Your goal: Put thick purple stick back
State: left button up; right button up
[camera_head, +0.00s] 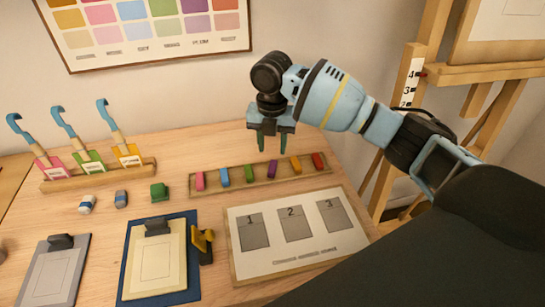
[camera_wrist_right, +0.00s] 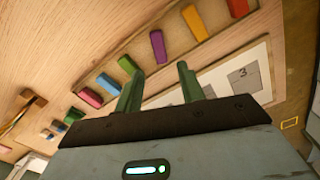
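A thick purple stick (camera_head: 272,168) stands in the wooden rack (camera_head: 235,186) between a green stick and an orange stick. The purple stick also shows in the wrist view (camera_wrist_right: 158,47), beyond the gap between my fingers. My right gripper (camera_head: 267,147) is above and behind the rack, close to the green and purple sticks in the picture. Its two green fingers are apart, with nothing between them in the wrist view (camera_wrist_right: 160,76). My left gripper is not in view.
The rack also holds pink, blue, green, orange and red sticks. A board numbered 1 to 3 (camera_head: 240,274) lies in front of it. Small blocks (camera_head: 159,192), a brush rack (camera_head: 100,175) and clipboards (camera_head: 185,219) are to the left. An easel (camera_head: 480,75) stands at right.

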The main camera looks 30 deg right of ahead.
notch_tip(320, 180, up, 5)
jog(key=shift+f, duration=0.1)
dwell(0.7)
